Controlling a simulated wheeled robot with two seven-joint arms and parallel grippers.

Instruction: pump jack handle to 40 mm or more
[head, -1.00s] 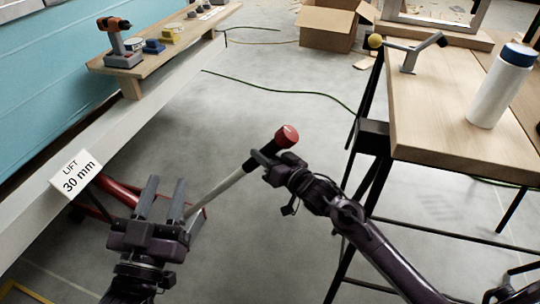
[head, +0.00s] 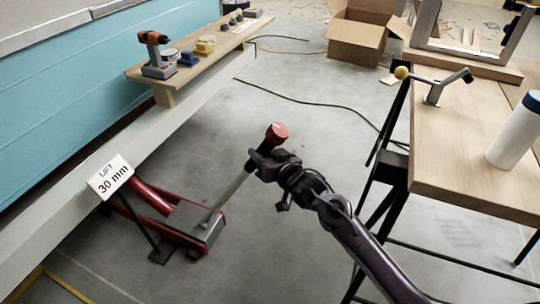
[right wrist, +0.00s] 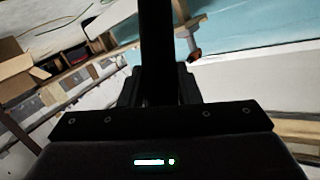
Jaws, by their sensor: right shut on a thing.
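The red floor jack (head: 212,238) stands on the floor under the camper's pale side beam. Its grey handle (head: 232,190) slants up to the right and ends in a red knob (head: 277,132). My right gripper (head: 257,160) is shut on the handle just below the knob. In the right wrist view a dark upright bar (right wrist: 156,40) runs between the fingers, partly hiding what is behind it. A white sign (head: 110,178) on the beam reads "LIFT 30 mm". My left gripper is out of view.
A wooden shelf (head: 205,58) on the camper side carries a drill (head: 155,52) and small items. A workbench (head: 465,150) with a white bottle (head: 517,132) stands at the right, its dark legs near my right arm. A cardboard box (head: 357,40) lies behind.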

